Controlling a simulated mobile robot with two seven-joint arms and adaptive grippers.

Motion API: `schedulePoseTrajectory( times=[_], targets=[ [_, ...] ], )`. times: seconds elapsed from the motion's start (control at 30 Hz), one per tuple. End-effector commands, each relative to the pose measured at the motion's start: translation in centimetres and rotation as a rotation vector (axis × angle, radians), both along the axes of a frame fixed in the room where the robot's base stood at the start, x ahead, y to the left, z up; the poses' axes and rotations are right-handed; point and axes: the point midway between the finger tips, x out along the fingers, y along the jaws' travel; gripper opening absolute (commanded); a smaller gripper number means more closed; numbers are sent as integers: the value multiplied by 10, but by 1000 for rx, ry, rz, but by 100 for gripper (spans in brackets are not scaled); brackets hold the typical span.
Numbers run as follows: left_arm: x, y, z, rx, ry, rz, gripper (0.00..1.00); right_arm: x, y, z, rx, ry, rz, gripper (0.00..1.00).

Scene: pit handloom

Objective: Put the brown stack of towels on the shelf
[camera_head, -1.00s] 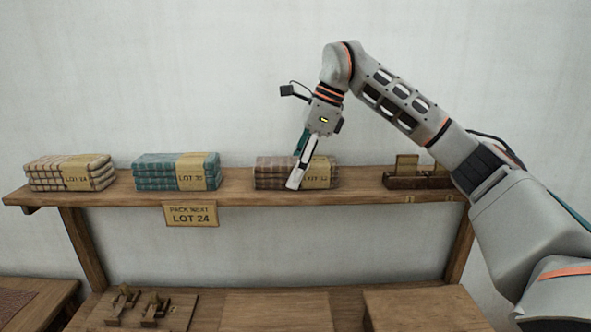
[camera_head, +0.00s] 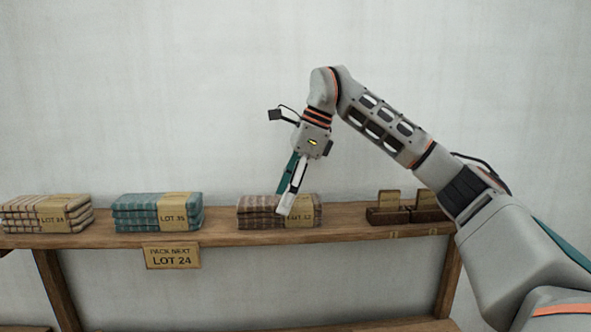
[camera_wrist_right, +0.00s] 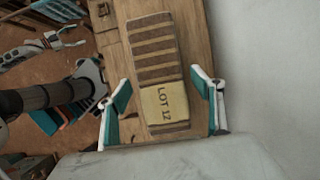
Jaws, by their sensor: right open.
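The brown striped towel stack (camera_head: 255,212) with a tan LOT 12 band lies flat on the wooden shelf (camera_head: 345,222), right of the teal stack. My right gripper (camera_head: 284,207) points down over it, one pale fingertip overlapping its front. In the right wrist view the brown stack (camera_wrist_right: 153,50) runs lengthwise between the two spread fingers of the right gripper (camera_wrist_right: 162,85). A gap shows on each side, so the gripper is open and holds nothing. My left gripper is in neither view.
A teal stack (camera_head: 135,215) and a cream-and-brown stack (camera_head: 25,217) lie farther left on the shelf. A LOT 24 sign (camera_head: 172,257) hangs from its front edge. Dark wooden blocks with cards (camera_head: 405,213) stand to the right. The wall (camera_head: 180,90) is close behind.

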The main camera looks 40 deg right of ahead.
Motion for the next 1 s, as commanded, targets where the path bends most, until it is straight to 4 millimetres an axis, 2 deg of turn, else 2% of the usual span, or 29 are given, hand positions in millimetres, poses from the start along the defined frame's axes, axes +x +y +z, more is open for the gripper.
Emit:
schedulePoseTrajectory(
  times=[0.03, 0.2, 0.4, 0.63, 1.0],
  targets=[
    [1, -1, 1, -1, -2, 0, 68, -2, -4, 12, -1, -3, -3, 66],
    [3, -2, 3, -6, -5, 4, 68, -8, -14, 41, 0, -3, -2, 66],
    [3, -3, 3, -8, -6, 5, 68, -14, -23, 66, 0, -1, 0, 66],
    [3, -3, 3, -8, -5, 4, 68, -17, -27, 78, 1, 2, 1, 66],
    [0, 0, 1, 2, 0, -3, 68, -17, -27, 78, 1, 2, 1, 66]
  ],
)
